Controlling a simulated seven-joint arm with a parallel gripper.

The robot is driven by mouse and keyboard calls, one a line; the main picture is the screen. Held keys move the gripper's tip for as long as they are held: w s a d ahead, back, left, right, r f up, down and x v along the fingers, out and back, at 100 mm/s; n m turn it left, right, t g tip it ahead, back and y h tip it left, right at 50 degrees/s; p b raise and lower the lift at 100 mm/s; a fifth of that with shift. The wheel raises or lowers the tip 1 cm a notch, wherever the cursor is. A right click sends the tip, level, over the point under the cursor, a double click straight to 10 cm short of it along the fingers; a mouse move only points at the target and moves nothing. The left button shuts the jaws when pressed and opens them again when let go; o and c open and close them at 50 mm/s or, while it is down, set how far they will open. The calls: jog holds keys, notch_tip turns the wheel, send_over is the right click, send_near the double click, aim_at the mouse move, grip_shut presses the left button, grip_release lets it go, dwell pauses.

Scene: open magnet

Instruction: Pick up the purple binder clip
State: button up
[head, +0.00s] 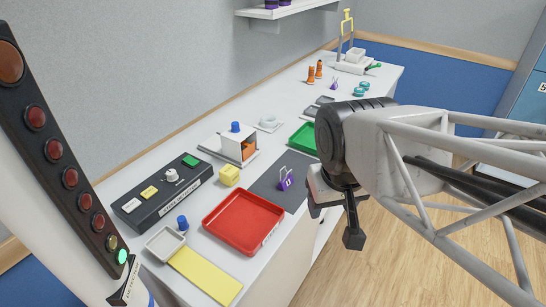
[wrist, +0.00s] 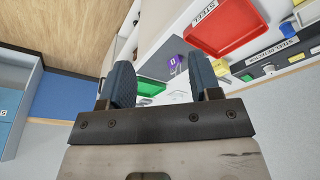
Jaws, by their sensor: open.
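The purple binder clip (head: 286,180) stands on a dark grey mat (head: 268,190) near the table's front edge, its wire handles pointing up. It also shows in the wrist view (wrist: 173,61), beyond the gap between the fingers and nearer the right finger. My gripper (head: 335,216) is open and empty. In the head view it hangs to the right of the clip, past the table edge and apart from it. In the wrist view both dark fingers (wrist: 160,75) are spread, with nothing between them.
A red tray (head: 243,221) lies left of the mat and a green tray (head: 304,138) behind it. A yellow block (head: 229,174), a white box (head: 235,147) and a black button panel (head: 158,191) stand further left. Another small purple item (head: 334,83) is farther back.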

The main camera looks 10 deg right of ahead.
jog(key=n+t+h, duration=0.2)
jog(key=n+h, duration=0.8)
jog(key=n, duration=0.9)
send_over(283, 177)
jog(key=s+d, duration=0.2)
jog(key=s, duration=0.7)
notch_tip(283, 177, down, 12)
jog(key=f, duration=0.1)
jog(key=w+a+f+n+t, duration=0.1)
jog(key=n, duration=0.1)
jog(key=w+a+f+n+t, duration=0.1)
jog(key=w+a+n, duration=0.1)
jog(key=w+a+f+n+t, duration=0.1)
jog(key=w+a+n, duration=0.1)
jog(key=shift+w+f+t, duration=0.15)
jog(key=shift+f+t, duration=0.1)
jog(key=shift+t, duration=0.05)
jog(key=shift+w+a+f+n+t, duration=0.35)
jog(key=shift+a+n+t, duration=0.1)
jog(key=shift+n, duration=0.15)
jog(key=shift+d, duration=0.1)
jog(key=shift+x, duration=1.2)
jog(key=shift+g, duration=0.25)
